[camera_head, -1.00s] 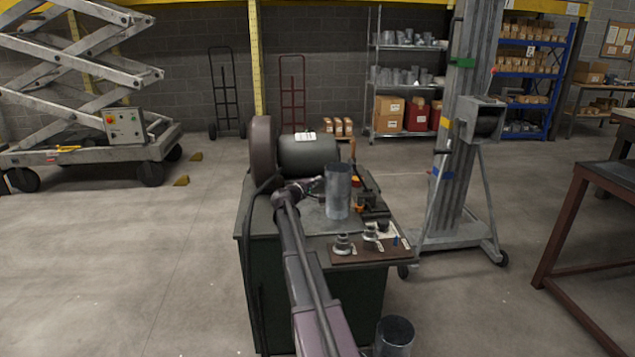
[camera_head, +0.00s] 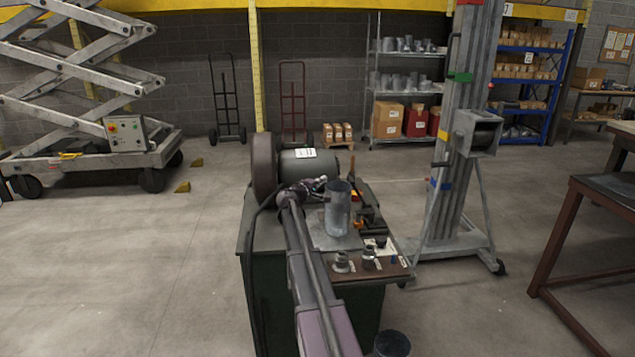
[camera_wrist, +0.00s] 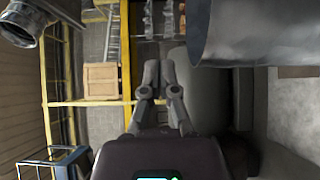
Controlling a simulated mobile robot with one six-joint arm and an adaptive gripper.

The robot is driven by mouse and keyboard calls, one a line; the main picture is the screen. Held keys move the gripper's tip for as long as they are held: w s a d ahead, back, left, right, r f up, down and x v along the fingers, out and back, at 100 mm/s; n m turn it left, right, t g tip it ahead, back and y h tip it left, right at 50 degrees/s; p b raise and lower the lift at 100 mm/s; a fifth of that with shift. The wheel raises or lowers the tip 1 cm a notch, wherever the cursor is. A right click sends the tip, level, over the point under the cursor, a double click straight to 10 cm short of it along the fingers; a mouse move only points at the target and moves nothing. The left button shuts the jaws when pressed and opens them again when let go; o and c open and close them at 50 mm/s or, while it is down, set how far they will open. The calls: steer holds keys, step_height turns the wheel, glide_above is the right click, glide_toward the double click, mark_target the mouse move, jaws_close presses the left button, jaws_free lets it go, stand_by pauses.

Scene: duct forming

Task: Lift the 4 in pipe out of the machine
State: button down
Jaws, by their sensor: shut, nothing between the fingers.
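The 4 in pipe (camera_head: 338,212) is a grey metal cylinder standing upright on the flat top of the green machine (camera_head: 262,235). Its open upper rim shows in the head view. My gripper (camera_head: 322,182) is just left of the pipe, at about the height of its rim in the picture. In the wrist view my gripper (camera_wrist: 158,72) is shut and empty. The pipe (camera_wrist: 255,35) fills the upper right there, apart from the fingers. Whether the fingers touch the pipe in the head view is hard to tell.
A motor drum (camera_head: 310,166) sits behind the pipe. Small fittings (camera_head: 368,259) stand on the machine's front board. A mast lift (camera_head: 462,150) stands to the right, and another grey cylinder (camera_head: 392,344) is low in front. Floor on the left is open.

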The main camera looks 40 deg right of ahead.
steer(key=s+d, duration=0.5)
steer(key=d, duration=0.3)
steer(key=s+d, duration=0.5)
steer(key=d, duration=0.3)
steer(key=shift+d, duration=0.2)
steer(key=shift+a, duration=0.1)
steer(key=s+a+f+m+y+p, duration=0.1)
steer(key=a+f+y+p, duration=0.15)
steer(key=a, duration=1.05)
steer(key=s+a+f+m+g+y+p, duration=0.1)
steer(key=s+a+f+m+y, duration=0.2)
steer(key=a, duration=1)
steer(key=a+f+y+p, duration=0.2)
steer(key=a+f+y, duration=0.15)
steer(key=a, duration=1.05)
steer(key=s+a+g+y+p, duration=0.1)
steer(key=s+a+y, duration=0.2)
steer(key=a, duration=0.7)
steer(key=s+a+n+g+y+p, duration=0.1)
steer(key=s+a+y, duration=0.1)
steer(key=s+a, duration=0.5)
steer(key=s+a+f+g+y+p, duration=0.1)
steer(key=s+a+y, duration=0.2)
steer(key=a, duration=1)
steer(key=shift+s+y, duration=0.3)
steer(key=shift+s, duration=0.9)
